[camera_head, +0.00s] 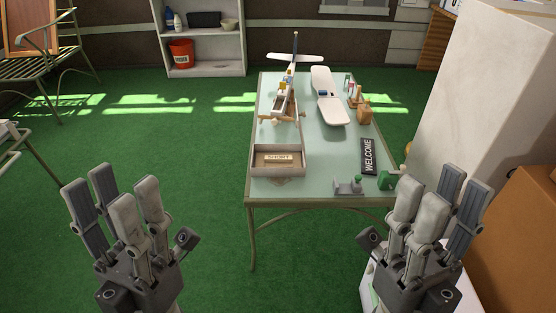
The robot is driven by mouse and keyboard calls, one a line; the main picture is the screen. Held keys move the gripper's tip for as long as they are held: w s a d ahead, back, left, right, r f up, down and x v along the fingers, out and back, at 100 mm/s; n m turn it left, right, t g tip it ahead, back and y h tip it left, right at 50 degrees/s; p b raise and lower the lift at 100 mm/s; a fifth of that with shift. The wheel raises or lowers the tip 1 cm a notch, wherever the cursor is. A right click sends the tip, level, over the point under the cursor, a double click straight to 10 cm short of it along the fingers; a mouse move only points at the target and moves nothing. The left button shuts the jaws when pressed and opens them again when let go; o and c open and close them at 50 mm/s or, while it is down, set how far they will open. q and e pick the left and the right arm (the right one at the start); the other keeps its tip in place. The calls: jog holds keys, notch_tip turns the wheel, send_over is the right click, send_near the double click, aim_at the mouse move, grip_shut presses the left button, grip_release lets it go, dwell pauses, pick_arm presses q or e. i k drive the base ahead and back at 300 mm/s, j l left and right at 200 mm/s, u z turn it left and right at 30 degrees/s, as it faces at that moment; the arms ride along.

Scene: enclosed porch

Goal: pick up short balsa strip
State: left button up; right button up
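A shallow tray (252,158) with a label reading SHORT stands at the near left of the glass-topped table (320,185). The tray's floor looks brown, and I cannot make out a separate short balsa strip in it. Thin tan wooden pieces (288,118) lie by the model plane's nose, too small to identify. My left gripper (113,190) is raised with its fingers spread, empty, left of the table and nearer to me. My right gripper (443,190) is likewise open and empty, right of the table's near corner. Neither touches anything.
A model plane (291,85), a white wing (328,95), a wooden block (364,116), a dark WELCOME sign (369,156), a grey tool (348,187) and a green one (387,180) occupy the table. A pale pillar (490,90) and brown box (520,230) bound the right.

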aim_at(268, 159)
jog(key=z, duration=0.65)
jog(key=i+j+z, duration=0.1)
jog(key=j+z, duration=1.1)
jog(key=j, duration=0.15)
jog(key=j+z, duration=0.4)
jog(key=k+j, duration=0.1)
jog(key=j, duration=0.25)
jog(key=k+j, duration=0.1)
jog(key=j, duration=0.25)
jog(key=k+j, duration=0.1)
jog(key=j, duration=0.25)
jog(key=j+z, duration=0.1)
jog(key=j, duration=0.25)
jog(key=k, duration=0.05)
